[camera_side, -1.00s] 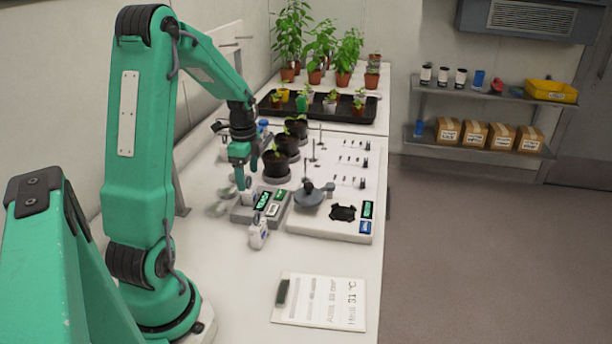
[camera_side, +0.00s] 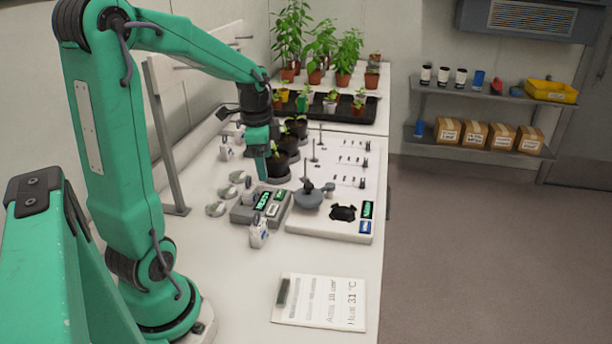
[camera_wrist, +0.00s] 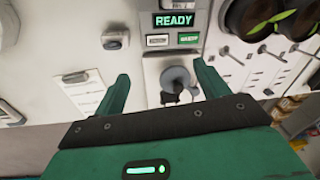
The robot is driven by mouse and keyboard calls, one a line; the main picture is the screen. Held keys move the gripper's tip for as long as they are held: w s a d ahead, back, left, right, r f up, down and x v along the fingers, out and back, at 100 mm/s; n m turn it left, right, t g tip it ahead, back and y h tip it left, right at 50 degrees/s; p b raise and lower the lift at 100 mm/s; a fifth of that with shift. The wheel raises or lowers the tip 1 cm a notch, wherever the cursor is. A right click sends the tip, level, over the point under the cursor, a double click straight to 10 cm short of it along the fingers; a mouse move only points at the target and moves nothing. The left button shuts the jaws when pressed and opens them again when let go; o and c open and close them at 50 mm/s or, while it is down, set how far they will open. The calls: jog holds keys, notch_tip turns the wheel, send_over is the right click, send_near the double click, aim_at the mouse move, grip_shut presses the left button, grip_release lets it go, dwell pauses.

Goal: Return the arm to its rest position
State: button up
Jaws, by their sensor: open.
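My green arm stands at the left of the white bench, its upper links leaning back and its forearm reaching over the bench. My gripper (camera_side: 266,184) points down above the bench, left of the white board (camera_side: 330,232) and near the black plant pots (camera_side: 287,146). In the wrist view my gripper (camera_wrist: 162,74) has its two green fingers spread apart with nothing held between them. Beyond the fingers, a grey round-topped device (camera_wrist: 176,78) shows in that view. How far the fingertips are above the bench is hard to tell.
A grey box with lit displays (camera_side: 244,214) sits below my gripper; one display reads READY (camera_wrist: 174,19) in the wrist view. A small white bottle (camera_side: 258,234), pale dishes (camera_side: 216,209) and a grey post (camera_side: 165,140) stand nearby. A white card (camera_side: 320,301) lies in front.

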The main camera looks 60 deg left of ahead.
jog(key=s+d+r+n+t, duration=0.2)
jog(key=s+d+r+n, duration=0.1)
jog(key=d, duration=0.6)
jog(key=s+d+r+n+t, duration=0.2)
jog(key=s+d, duration=0.4)
jog(key=d, duration=0.4)
jog(key=shift+d+r+n+h, duration=0.15)
jog(key=shift+r+n+h, duration=0.25)
jog(key=shift+r+n, duration=0.55)
jog(key=shift+r, duration=0.15)
jog(key=shift+c, duration=0.2)
